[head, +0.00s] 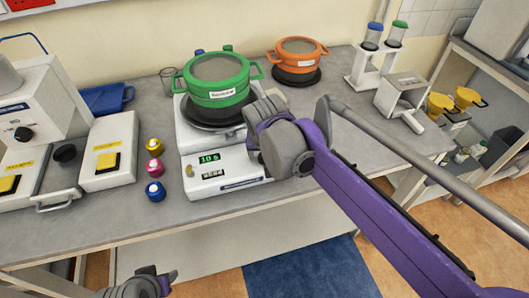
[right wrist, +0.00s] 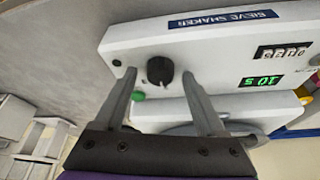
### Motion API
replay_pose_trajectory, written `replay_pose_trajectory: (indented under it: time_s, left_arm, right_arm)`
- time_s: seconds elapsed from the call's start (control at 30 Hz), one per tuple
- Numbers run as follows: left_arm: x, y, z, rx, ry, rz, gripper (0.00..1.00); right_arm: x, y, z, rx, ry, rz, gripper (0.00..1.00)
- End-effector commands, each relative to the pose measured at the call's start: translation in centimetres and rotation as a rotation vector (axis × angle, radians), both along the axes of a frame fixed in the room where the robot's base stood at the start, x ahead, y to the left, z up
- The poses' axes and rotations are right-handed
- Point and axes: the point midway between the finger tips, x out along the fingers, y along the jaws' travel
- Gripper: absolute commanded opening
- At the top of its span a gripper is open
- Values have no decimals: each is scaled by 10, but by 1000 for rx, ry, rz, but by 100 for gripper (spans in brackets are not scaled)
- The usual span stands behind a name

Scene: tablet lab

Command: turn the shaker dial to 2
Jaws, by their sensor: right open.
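The white sieve shaker (head: 205,186) stands on the bench with a green-lidded sieve pot (head: 217,80) on top. Its display (head: 209,158) reads 10 s. In the right wrist view the shaker panel (right wrist: 220,38) is upside down, and its black dial (right wrist: 160,70) shows between my fingertips. My right gripper (right wrist: 159,76) is open, one finger on each side of the dial; I cannot tell whether they touch it. In the head view my right wrist hides the dial. My left gripper (head: 150,284) is at the bottom edge, partly cut off.
A green button (right wrist: 138,96) is close to my left-hand finger in the wrist view. Yellow, pink and blue capped bottles (head: 154,168) stand left of the shaker. An orange pot (head: 298,52) is behind, and a tube stand (head: 362,75) is to the right.

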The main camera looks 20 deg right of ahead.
Motion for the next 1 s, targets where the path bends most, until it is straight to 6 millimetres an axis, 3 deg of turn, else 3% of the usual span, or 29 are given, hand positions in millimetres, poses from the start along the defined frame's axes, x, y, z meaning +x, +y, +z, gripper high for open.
replay_pose_trajectory:
  time_s: [0.27, 0.7, 1.0]
  left_arm:
    - [0, 0, 2, 0, -1, 0, 49]
    - [2, 0, 10, 0, -4, 0, 49]
    - [2, 0, 10, 0, -4, 0, 49]
  right_arm:
    - [-6, 2, 16, 0, 0, 1, 73]
    - [-36, 9, 90, 0, 0, 0, 73]
    - [-41, 9, 100, 0, 0, 0, 73]
